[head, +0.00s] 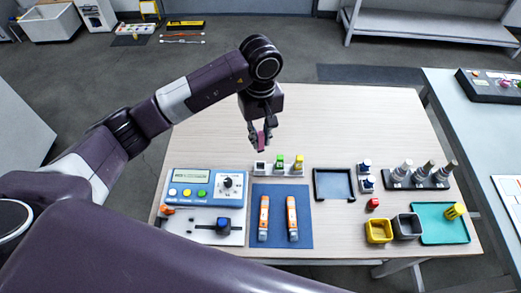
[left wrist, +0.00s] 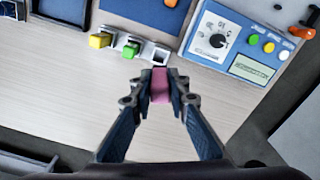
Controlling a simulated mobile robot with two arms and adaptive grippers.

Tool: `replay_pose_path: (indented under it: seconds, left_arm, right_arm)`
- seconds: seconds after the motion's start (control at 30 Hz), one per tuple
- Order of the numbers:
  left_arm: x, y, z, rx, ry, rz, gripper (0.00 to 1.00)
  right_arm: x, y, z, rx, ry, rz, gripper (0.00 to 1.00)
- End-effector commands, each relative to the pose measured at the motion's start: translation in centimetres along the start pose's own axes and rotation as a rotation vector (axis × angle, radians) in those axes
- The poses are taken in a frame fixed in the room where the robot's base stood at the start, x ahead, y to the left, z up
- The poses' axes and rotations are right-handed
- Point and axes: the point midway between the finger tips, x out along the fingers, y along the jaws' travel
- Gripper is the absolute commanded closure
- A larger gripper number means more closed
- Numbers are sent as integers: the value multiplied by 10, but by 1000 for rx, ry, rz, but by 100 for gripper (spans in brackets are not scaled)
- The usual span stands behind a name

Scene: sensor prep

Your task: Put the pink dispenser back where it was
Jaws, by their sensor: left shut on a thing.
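My left gripper (head: 258,142) is shut on the pink dispenser (head: 261,137) and holds it above the table, behind the white dispenser rack (head: 270,173). In the left wrist view the pink dispenser (left wrist: 160,86) sits between the fingertips (left wrist: 160,96), partly covered by them. The rack (left wrist: 147,47) holds a green dispenser (head: 279,161) and a yellow dispenser (head: 299,162). Its left slot in the head view (head: 260,168) looks empty; in the left wrist view this slot (left wrist: 161,56) is just beyond the pink dispenser. My right gripper is not in view.
A blue meter box (head: 203,178) stands left of the rack. A blue mat (head: 278,228) with two orange-and-white tools lies in front. A dark tray (head: 334,184), bottles (head: 425,172) and yellow and grey bins (head: 379,231) are at right. The table's back (head: 340,110) is clear.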

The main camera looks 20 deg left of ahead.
Motion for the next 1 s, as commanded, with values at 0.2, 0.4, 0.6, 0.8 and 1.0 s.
replay_pose_path:
  seconds: [0.2,0.4,0.6,0.8,1.0]
  left_arm:
    - [29,0,0,0,0,1,100]
    - [46,0,0,-1,-1,-1,100]
    - [73,0,0,0,0,0,100]
    - [74,0,-1,1,2,2,100]
    - [79,0,-1,1,2,2,100]
  right_arm:
    - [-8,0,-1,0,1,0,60]
    - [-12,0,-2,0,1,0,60]
    - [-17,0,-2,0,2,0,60]
    - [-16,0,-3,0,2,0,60]
    - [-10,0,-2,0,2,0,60]
